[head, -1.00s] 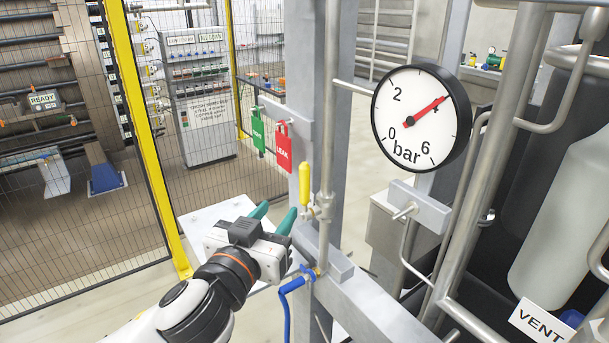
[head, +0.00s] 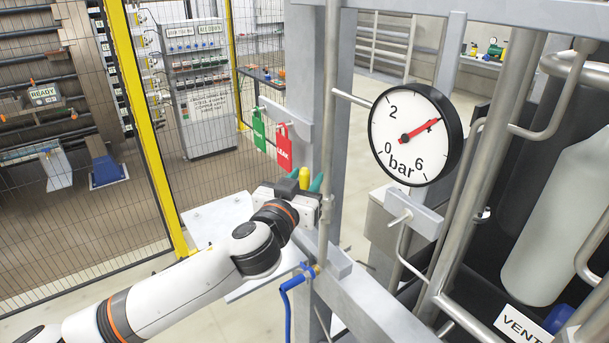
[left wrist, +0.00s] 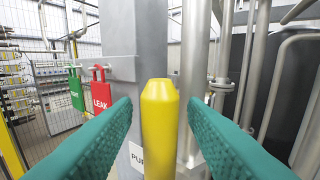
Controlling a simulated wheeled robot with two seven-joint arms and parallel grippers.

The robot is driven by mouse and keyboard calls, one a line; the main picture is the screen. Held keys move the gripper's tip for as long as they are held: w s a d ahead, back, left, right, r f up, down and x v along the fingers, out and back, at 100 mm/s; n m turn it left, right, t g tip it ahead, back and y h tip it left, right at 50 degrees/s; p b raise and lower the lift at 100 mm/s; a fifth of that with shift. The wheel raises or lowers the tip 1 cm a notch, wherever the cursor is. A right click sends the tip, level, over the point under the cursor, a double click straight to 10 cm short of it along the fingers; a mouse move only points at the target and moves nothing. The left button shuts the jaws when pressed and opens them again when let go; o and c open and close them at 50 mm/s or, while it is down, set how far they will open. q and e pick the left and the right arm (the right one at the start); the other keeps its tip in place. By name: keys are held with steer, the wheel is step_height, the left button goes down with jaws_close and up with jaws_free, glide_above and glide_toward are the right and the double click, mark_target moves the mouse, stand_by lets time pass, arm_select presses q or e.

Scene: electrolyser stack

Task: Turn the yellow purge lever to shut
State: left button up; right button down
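The yellow purge lever (head: 304,180) stands upright beside a grey post, on a thin steel pipe. In the left wrist view the lever (left wrist: 159,125) rises in the middle, between my two green fingers. My left gripper (head: 306,179) is open around the lever, with a visible gap on each side in the wrist view (left wrist: 160,115). The lever's lower end and its valve are mostly hidden by the gripper in the head view. A label starting "PU" (left wrist: 137,155) is partly hidden behind the lever. My right gripper is not in view.
A green tag (head: 259,130) and a red "LEAK" tag (head: 284,147) hang close behind my gripper. A pressure gauge (head: 415,135) reads near 4 bar, to the right. A blue-handled valve (head: 300,277) sits below. Grey frame posts and pipes stand close on the right.

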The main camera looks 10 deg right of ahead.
arm_select(q)
steer(key=shift+w+d, duration=0.1)
steer(key=shift+w, duration=0.05)
steer(key=shift+c, duration=0.2)
jaws_close()
steer(key=shift+f, duration=0.1)
